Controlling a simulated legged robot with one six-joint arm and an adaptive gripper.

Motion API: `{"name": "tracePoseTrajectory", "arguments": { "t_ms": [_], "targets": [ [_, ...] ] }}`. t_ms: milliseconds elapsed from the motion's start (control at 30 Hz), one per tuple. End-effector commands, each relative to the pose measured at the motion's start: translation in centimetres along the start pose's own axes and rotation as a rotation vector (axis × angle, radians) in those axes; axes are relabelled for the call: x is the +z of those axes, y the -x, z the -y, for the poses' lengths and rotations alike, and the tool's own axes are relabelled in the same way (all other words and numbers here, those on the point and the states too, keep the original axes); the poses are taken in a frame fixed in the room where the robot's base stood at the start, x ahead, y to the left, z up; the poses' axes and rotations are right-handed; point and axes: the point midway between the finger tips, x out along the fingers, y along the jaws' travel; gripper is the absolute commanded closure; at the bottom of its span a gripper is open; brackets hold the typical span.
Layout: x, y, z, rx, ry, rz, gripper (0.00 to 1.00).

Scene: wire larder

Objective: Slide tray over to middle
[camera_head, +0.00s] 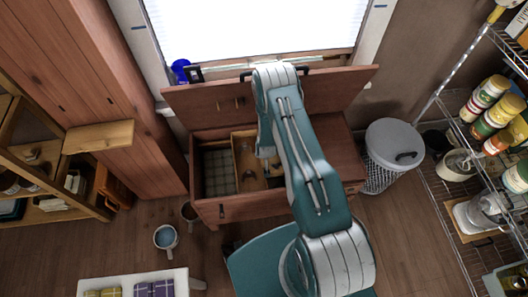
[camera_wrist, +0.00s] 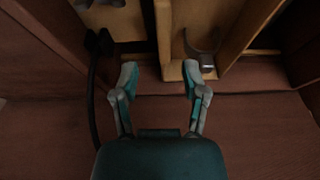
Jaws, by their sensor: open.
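A light wooden tray (camera_head: 236,158) sits inside the open wooden chest (camera_head: 240,208), right of a checkered floor area (camera_head: 220,172). My arm covers the tray's right part and the chest's middle. In the wrist view, my gripper (camera_wrist: 160,72) is open, its two fingertips apart. A light wooden wall (camera_wrist: 164,35) of the tray runs up the picture between the fingertips; I cannot tell whether they touch it. A curved metal piece (camera_wrist: 203,50) lies in the compartment to the right. In the head view my gripper is hidden behind my arm.
The chest's raised lid (camera_head: 215,100) stands at the back. A lidded bin (camera_head: 393,148) is at right, beside a wire rack (camera_head: 450,215) of jars. Mugs (camera_head: 166,238) stand on the floor at left, near a small white table (camera_head: 125,280). A dark cable-like strip (camera_wrist: 92,95) runs left of my gripper.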

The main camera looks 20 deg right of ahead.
Motion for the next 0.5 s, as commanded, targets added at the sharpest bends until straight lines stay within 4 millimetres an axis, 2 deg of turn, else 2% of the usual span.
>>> {"name": "tracePoseTrajectory", "arguments": {
  "t_ms": [33,200,333,500],
  "targets": [
    [-0.1,1.1,0.0,0.0,0.0,-0.002,0.43],
    [-0.1,3.7,0.0,0.0,0.0,-0.002,0.43],
    [0.0,4.9,0.0,0.001,-0.001,0.0,0.43],
    [0.0,5.3,0.0,0.001,-0.001,0.0,0.43]
  ]
}}
